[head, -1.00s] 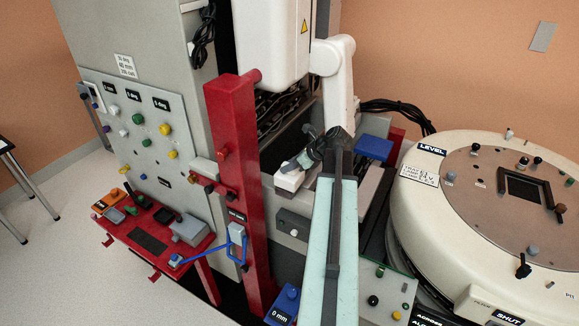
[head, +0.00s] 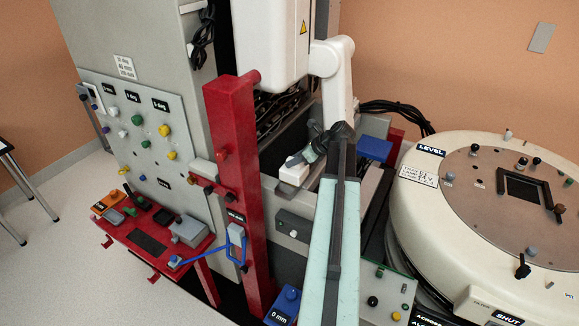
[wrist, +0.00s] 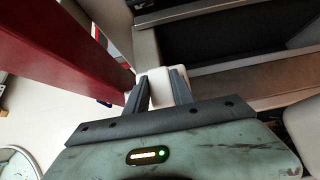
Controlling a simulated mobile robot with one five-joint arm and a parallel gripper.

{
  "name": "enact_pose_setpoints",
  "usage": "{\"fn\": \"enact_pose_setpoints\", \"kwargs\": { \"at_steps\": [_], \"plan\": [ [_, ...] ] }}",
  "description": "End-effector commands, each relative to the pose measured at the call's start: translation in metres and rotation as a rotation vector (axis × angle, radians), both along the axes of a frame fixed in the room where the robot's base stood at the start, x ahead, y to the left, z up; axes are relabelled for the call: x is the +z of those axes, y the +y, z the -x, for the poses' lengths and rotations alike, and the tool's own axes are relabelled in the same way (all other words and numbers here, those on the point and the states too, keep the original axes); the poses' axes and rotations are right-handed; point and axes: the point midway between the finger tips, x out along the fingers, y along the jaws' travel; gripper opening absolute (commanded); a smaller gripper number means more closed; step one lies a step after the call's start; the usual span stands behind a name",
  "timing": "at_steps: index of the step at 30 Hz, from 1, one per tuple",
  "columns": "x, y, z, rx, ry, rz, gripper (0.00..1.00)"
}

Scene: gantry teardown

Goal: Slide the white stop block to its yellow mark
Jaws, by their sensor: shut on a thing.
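The white stop block (head: 293,174) sits on the grey rail at the middle of the head view, just right of the red post. My gripper (head: 304,160) is shut on it from behind and above. In the wrist view the two dark fingers of my gripper (wrist: 161,78) stand on either side of the white block (wrist: 159,92), whose lower part is hidden by my gripper's body. I cannot make out the yellow mark in either view.
The red post (head: 232,170) rises close to the left of the block, and it fills the upper left of the wrist view. A blue box (head: 374,148) lies behind to the right. The large round cream unit (head: 480,220) stands at the right.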

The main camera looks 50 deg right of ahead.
Motion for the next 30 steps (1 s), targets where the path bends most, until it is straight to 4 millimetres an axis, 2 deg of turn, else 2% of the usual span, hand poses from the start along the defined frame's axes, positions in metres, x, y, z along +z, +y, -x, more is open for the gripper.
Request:
{"fn": "enact_pose_setpoints", "kwargs": {
  "at_steps": [2, 9, 10, 12, 23, 30],
  "plan": [
    [0.000, -0.010, -0.003, -0.001, -0.002, -0.001, 0.00],
    [0.000, -0.008, -0.002, 0.000, -0.002, -0.002, 0.00],
    [0.000, -0.008, -0.002, 0.000, -0.002, -0.002, 0.34],
    [0.000, -0.008, -0.002, 0.000, -0.002, -0.002, 0.51],
    [0.003, -0.009, 0.001, -0.001, -0.001, -0.001, 0.51],
    [0.033, -0.014, 0.024, -0.002, -0.002, -0.001, 0.51]
  ]
}}
